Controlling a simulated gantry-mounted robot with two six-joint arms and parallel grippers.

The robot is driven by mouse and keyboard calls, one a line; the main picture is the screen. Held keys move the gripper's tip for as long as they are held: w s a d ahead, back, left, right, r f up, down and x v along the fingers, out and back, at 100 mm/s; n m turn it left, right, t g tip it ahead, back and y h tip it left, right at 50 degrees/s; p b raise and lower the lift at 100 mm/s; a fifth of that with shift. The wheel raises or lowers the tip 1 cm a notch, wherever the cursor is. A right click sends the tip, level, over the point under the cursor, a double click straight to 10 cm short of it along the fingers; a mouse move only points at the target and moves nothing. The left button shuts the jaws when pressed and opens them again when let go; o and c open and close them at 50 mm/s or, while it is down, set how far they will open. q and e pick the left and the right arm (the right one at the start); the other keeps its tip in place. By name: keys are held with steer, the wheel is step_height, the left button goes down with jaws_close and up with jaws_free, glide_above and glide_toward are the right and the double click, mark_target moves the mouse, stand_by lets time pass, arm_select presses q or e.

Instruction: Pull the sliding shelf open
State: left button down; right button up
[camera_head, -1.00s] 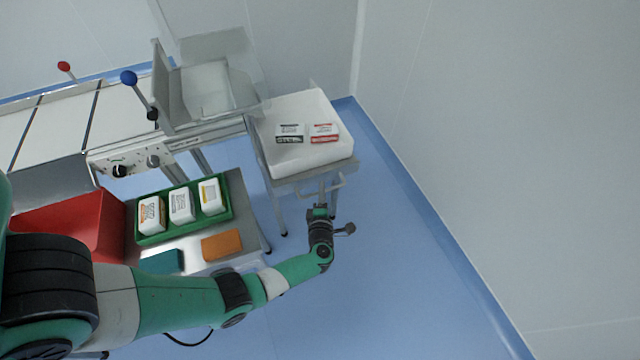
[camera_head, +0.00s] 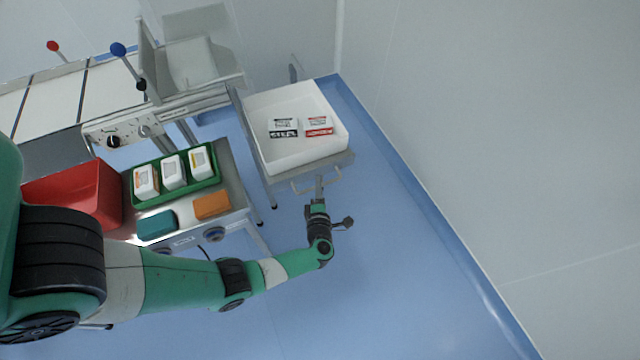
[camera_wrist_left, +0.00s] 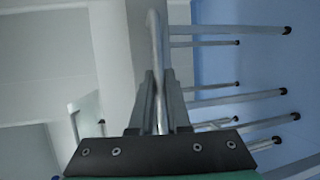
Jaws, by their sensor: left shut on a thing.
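The sliding shelf (camera_head: 342,160) is a grey metal platform at the end of the machine, with a white tray (camera_head: 322,152) on it. Its bar handle (camera_head: 299,187) sticks out from the near edge. My left gripper (camera_head: 318,186) is at the middle of this handle. In the left wrist view, the fingers of my left gripper (camera_wrist_left: 158,88) are shut on the handle bar (camera_wrist_left: 155,40), which runs between them. The shelf stands partly out toward me from its frame post (camera_head: 295,70). My right gripper is not in view.
Left of the shelf, a steel table holds a green tray (camera_head: 141,196) of white packs, a red bin (camera_head: 98,200), a teal block (camera_head: 156,224) and an orange block (camera_head: 211,205). Two packs lie in the white tray. Blue floor (camera_head: 410,270) is clear at the right.

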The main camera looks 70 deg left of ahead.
arm_select(q)
steer(key=c, duration=0.9)
jaws_free()
steer(key=shift+s+d+r, duration=0.1)
steer(key=shift+d+r, duration=0.05)
steer(key=shift+d, duration=0.15)
steer(key=p+v, duration=0.3)
steer(key=v, duration=0.8)
